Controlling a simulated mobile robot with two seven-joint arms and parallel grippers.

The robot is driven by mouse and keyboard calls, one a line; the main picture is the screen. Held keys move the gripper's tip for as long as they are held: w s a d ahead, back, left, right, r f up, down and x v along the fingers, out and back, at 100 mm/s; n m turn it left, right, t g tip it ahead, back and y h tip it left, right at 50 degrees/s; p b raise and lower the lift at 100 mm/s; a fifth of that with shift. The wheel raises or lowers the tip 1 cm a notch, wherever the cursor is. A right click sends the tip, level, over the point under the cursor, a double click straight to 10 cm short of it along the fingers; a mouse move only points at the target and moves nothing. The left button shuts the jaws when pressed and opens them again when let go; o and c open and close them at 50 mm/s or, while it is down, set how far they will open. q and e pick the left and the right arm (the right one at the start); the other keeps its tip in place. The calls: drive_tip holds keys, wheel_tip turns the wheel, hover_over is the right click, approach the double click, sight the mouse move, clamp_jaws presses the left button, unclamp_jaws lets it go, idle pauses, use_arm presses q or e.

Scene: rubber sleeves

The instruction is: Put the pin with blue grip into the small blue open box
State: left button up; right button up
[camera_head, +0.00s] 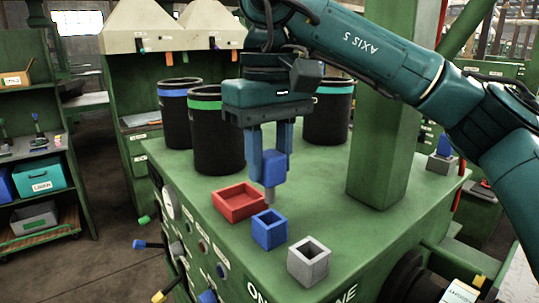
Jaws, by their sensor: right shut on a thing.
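My right gripper (269,172) is shut on the pin with blue grip (273,166) and holds it upright, its grey tip pointing down. The tip is just above and behind the small blue open box (269,231), and I cannot tell exactly how high it is. The blue box stands on the green machine top near its front edge, its opening facing up. My left gripper is not in view.
A red open tray (240,203) stands left of the blue box and a grey open box (309,263) to its right. Black bins with blue (180,111), green (216,135) and teal (328,115) bands stand behind. A green post (383,150) rises at the right.

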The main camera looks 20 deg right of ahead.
sight(269, 202)
drive_tip(key=shift+f+b, duration=1.6)
drive_tip(key=shift+f, duration=1.3)
drive_tip(key=o, duration=1.1)
